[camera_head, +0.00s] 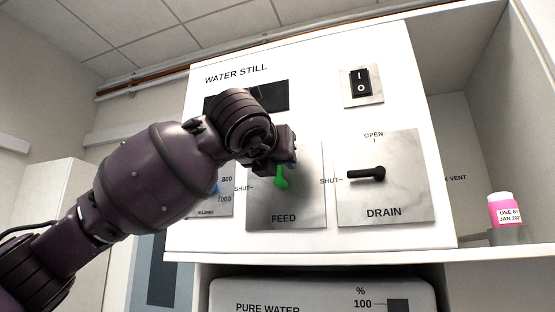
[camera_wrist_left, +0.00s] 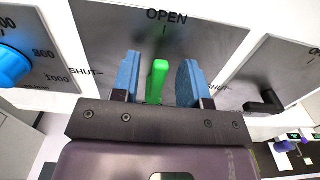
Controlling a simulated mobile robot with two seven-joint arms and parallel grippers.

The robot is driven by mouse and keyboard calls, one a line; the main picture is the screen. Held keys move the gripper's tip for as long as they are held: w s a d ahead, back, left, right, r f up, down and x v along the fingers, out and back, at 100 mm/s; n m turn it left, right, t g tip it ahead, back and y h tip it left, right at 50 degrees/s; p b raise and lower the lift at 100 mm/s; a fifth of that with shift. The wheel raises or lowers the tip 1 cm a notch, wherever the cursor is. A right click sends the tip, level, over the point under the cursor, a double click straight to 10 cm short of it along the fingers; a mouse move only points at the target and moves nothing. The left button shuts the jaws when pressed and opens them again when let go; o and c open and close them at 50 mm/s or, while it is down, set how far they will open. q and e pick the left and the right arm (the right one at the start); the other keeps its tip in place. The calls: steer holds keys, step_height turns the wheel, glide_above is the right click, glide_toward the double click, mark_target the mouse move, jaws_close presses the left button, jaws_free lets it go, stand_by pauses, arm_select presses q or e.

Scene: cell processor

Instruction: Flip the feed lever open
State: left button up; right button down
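The green feed lever (camera_head: 281,181) is on the grey FEED panel (camera_head: 285,204) of the water still. It points up, in line with the OPEN mark that shows in the left wrist view, and away from the SHUT mark at its left. In that view the lever (camera_wrist_left: 157,82) stands between the two blue fingers of my left gripper (camera_wrist_left: 160,80), with a gap on each side. My left gripper (camera_head: 284,152) hides the upper part of the lever in the head view. My right gripper is out of view.
The black drain lever (camera_head: 366,174) on the DRAIN panel (camera_head: 384,200) points left to SHUT. A blue knob (camera_wrist_left: 12,65) is left of the feed panel. A rocker switch (camera_head: 361,82) is above. A pink bottle (camera_head: 505,208) stands on the right shelf.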

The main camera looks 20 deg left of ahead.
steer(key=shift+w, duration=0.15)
arm_select(q)
steer(key=s+b, duration=0.1)
steer(key=s, duration=0.9)
steer(key=shift+s+a+b, duration=0.2)
steer(key=shift+s+b, duration=0.1)
steer(key=shift+s, duration=0.1)
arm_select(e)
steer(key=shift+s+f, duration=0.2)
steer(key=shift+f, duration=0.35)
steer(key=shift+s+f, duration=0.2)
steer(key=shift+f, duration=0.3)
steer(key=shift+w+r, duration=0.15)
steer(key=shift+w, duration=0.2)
